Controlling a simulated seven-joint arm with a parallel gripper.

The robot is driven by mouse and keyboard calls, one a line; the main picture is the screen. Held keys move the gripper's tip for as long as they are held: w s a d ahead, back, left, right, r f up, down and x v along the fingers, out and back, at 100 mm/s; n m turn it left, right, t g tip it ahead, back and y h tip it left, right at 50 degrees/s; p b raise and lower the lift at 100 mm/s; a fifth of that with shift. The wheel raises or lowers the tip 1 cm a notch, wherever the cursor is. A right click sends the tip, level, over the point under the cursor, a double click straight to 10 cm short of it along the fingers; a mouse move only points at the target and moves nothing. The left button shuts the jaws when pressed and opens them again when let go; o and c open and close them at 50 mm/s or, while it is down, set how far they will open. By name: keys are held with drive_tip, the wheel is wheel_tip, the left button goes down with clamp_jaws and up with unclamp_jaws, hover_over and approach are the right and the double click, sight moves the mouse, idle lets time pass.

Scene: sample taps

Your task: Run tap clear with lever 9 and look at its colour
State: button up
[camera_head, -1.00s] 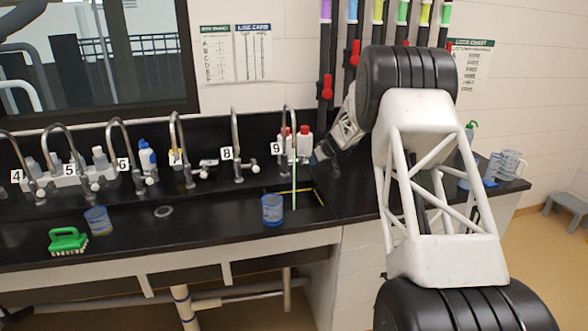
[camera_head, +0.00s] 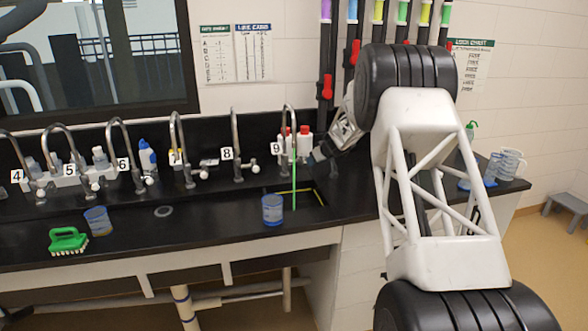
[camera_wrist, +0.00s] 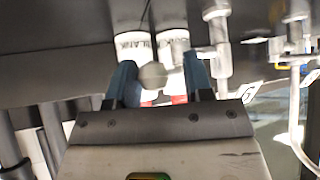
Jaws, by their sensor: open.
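Tap 9 (camera_head: 285,118) stands at the right end of the tap row, with its number 9 label (camera_head: 277,148) beside it. A bright green stream (camera_head: 294,186) falls from its spout into the sink opening (camera_head: 311,195). My gripper (camera_head: 320,152) is low beside this tap, on its right. In the wrist view my blue fingers (camera_wrist: 158,72) are open on either side of a pale round knob (camera_wrist: 152,75), which looks like the end of lever 9. I cannot tell whether a finger touches it. The lever itself is hardly visible in the head view.
Two white red-capped bottles (camera_head: 304,140) stand behind tap 9, close to my gripper. Tap 8 (camera_head: 235,130) is to the left. A blue cup (camera_head: 272,210) stands left of the sink opening; another cup (camera_head: 98,221) and a green brush (camera_head: 68,240) are farther left.

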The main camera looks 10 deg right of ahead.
drive_tip(key=a, duration=0.1)
drive_tip(key=s+a, duration=0.1)
drive_tip(key=a, duration=0.1)
drive_tip(key=s+a, duration=0.1)
drive_tip(key=a, duration=0.1)
drive_tip(key=shift+s+a, duration=0.1)
drive_tip(key=shift+d, duration=0.2)
idle(0.4)
drive_tip(key=shift+r, duration=0.1)
drive_tip(key=v, duration=0.6)
drive_tip(key=shift+s+r, duration=0.25)
idle(0.3)
drive_tip(key=shift+d, duration=0.1)
